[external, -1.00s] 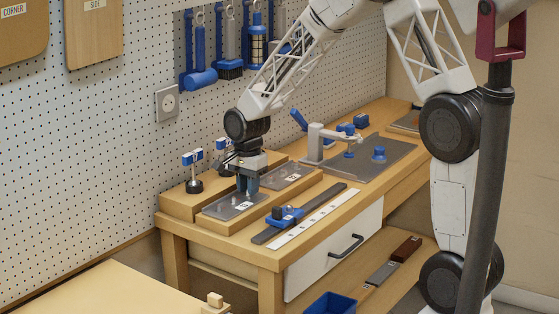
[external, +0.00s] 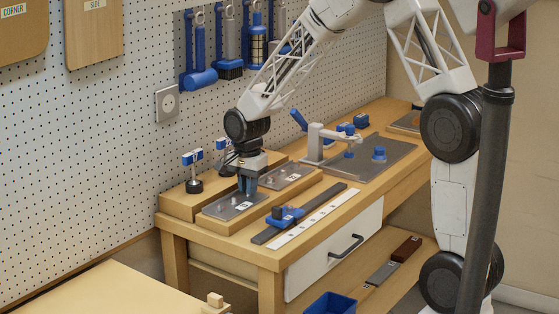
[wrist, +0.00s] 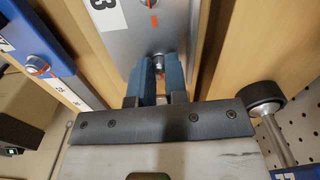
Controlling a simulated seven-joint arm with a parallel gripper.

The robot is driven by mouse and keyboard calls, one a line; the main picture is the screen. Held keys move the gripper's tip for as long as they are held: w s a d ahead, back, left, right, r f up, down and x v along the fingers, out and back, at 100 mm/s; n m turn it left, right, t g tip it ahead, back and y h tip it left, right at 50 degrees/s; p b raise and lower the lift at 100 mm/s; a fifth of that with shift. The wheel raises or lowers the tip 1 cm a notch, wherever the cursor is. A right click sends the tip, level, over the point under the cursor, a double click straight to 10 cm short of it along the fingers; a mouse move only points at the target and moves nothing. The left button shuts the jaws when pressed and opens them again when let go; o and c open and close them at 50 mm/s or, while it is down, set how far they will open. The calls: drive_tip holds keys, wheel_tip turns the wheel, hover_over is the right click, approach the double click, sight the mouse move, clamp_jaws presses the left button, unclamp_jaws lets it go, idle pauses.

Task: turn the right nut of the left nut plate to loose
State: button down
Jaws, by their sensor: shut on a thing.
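The left nut plate (external: 222,209) is a grey metal plate on a wooden block at the bench's near left. My gripper (external: 247,191) points down at the plate's right end. In the wrist view the blue fingers (wrist: 159,70) are shut around the small right nut (wrist: 158,61), which is mostly hidden between them. A bit of red shows between the fingers. The plate (wrist: 128,50) carries a white label, and a red mark shows beside its other nut (wrist: 149,3) at the top edge. The right nut's exact angle cannot be read.
A second nut plate (external: 286,175) lies just behind and right. A blue-topped post on a black foot (external: 194,186) stands at left. A slider on a dark rail (external: 285,214) and a white scale strip (external: 315,218) lie in front. A grey clamp fixture (external: 318,143) stands farther right.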

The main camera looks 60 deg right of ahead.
drive_tip(key=n, duration=1)
drive_tip(key=shift+n, duration=2.4)
drive_tip(key=c, duration=1.4)
unclamp_jaws()
drive_tip(key=shift+r, duration=0.1)
drive_tip(key=shift+r, duration=3.85)
